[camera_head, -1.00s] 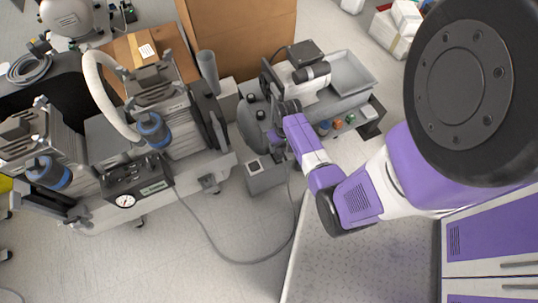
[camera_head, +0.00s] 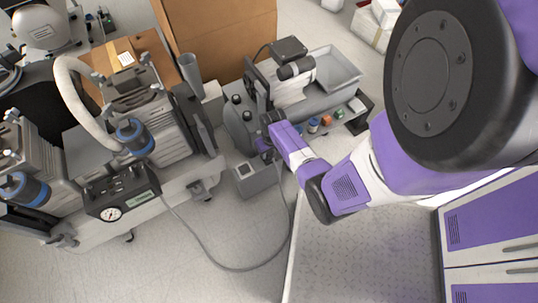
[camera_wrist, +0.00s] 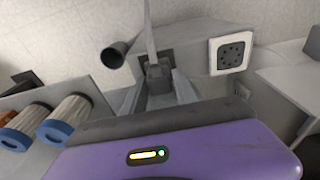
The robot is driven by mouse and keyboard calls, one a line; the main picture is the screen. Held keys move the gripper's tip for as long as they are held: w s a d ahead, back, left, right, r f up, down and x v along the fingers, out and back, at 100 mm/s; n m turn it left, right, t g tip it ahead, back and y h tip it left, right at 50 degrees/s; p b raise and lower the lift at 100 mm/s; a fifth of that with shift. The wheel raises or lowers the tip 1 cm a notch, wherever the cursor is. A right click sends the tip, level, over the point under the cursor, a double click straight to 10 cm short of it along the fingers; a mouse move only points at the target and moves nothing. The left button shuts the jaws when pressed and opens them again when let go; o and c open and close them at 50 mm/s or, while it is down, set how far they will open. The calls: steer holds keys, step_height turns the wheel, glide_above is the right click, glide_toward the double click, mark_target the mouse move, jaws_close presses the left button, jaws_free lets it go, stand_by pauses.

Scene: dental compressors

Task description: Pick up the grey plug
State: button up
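The grey plug (camera_wrist: 158,76) is in the wrist view, with its grey cable running up from it. It sits at a dark socket on a grey box (camera_wrist: 195,42). My gripper (camera_wrist: 159,92) has its two fingers on either side of the plug, with narrow gaps visible, so it looks open around it. In the head view my gripper (camera_head: 268,148) reaches down beside the grey box (camera_head: 258,181); the fingertips and plug are mostly hidden there. The cable (camera_head: 215,262) loops over the floor to the compressor's gauge panel.
Filter-like cylinders (camera_wrist: 67,115) with blue ends lie left of my gripper. The compressor unit (camera_head: 150,110) with a pressure gauge stands left in the head view. A cardboard box (camera_head: 220,40) is behind.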

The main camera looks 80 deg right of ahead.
jaws_close()
